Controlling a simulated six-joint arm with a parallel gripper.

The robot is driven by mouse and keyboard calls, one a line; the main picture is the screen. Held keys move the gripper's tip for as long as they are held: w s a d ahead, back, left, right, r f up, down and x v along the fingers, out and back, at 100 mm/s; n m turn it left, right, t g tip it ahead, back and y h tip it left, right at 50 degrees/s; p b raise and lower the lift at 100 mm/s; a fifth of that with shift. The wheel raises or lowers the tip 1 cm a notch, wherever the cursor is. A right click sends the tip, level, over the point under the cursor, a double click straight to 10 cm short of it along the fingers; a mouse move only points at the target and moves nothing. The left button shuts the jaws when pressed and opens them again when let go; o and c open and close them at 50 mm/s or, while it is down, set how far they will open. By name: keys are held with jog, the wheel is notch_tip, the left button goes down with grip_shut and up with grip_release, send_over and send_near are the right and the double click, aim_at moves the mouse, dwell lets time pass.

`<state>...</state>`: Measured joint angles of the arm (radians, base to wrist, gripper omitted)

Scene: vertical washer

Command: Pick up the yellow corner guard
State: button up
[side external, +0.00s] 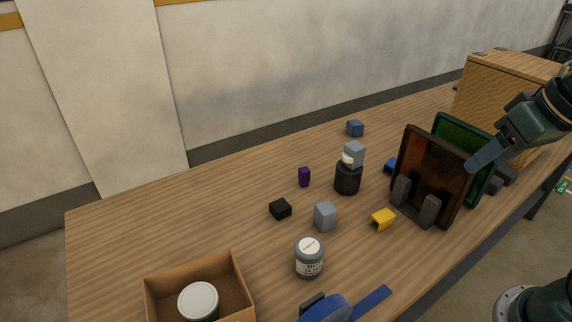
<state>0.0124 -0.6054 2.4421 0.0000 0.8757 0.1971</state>
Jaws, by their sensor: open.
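The yellow corner guard (383,219) is a small folded piece lying on the wooden table, just left of the front foot of an upright panel rack. My gripper (476,164) is at the right, above the table, beside the upper right edge of the dark reddish panel (431,172). It is apart from the corner guard, higher and to its right. The jaws are open, and part of them may be hidden by the panels. I see nothing held between them.
A green panel (466,140) stands behind the reddish one. Grey block (325,216), labelled can (309,258) and black cylinder (347,178) stand left of the guard. A blue tool (335,308) and open box (237,280) are in front; a wooden crate (500,88) is behind.

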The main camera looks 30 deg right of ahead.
jog(key=w+d+f+m+g, duration=0.25)
jog(key=w+f+m, duration=0.35)
jog(key=w+m, duration=0.4)
jog(key=m+g, duration=0.3)
jog(key=m, duration=0.3)
send_over(385, 214)
notch_tip(385, 214, down, 11)
jog(key=shift+s+a+t, duration=0.1)
jog(key=shift+t, duration=0.15)
jog(key=shift+f, duration=4.3)
jog(key=shift+f, duration=0.15)
jog(key=shift+f, duration=2.45)
